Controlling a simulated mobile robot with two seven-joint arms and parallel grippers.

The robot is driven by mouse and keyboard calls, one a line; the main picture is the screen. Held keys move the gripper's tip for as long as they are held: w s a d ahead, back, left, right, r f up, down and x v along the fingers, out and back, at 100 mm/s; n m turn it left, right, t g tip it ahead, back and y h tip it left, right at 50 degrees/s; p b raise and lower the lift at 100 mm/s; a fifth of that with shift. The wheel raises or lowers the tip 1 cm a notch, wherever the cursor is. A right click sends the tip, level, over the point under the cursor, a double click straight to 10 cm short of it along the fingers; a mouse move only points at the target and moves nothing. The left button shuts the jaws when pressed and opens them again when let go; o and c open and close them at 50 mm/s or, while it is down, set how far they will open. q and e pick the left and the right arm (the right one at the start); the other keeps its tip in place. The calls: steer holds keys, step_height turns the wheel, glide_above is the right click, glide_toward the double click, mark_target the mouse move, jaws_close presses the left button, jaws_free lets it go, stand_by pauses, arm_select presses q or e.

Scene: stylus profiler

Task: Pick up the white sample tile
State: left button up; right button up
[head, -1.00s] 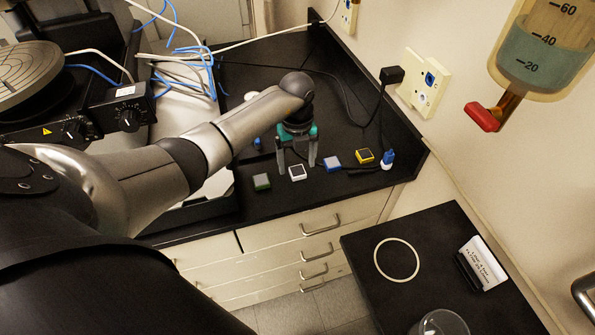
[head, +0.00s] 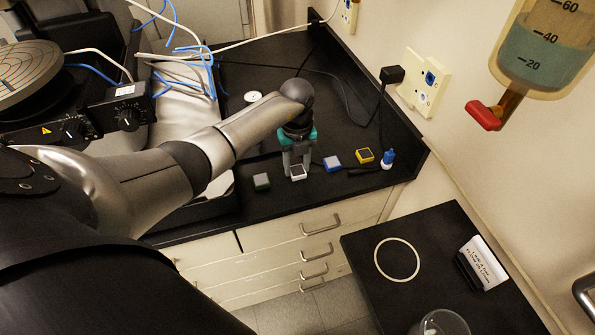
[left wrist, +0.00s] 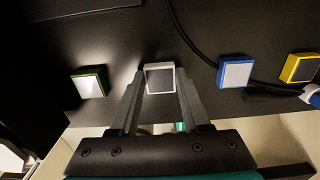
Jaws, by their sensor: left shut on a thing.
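The white sample tile (head: 298,173) is a small square with a white rim and grey face, near the bench's front edge. It also shows in the left wrist view (left wrist: 160,78). My left gripper (head: 297,169) points down over the tile and is shut on it. In the left wrist view, one finger lies on each side of the tile. Whether the tile touches the bench cannot be told. My right gripper is not in view.
A green tile (head: 262,181) lies left of the white one; a blue tile (head: 332,163) and a yellow tile (head: 364,156) lie right. A blue-capped bottle (head: 388,158) stands beyond them. Cables cross the black bench behind. A lower black table (head: 440,240) stands at right.

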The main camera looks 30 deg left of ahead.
mark_target(297, 169)
arm_select(q)
jaws_close()
steer(key=shift+r, duration=0.15)
step_height(297, 169, up, 20)
steer(key=shift+p, duration=0.3)
steer(key=shift+o, duration=2)
jaws_free()
jaws_close()
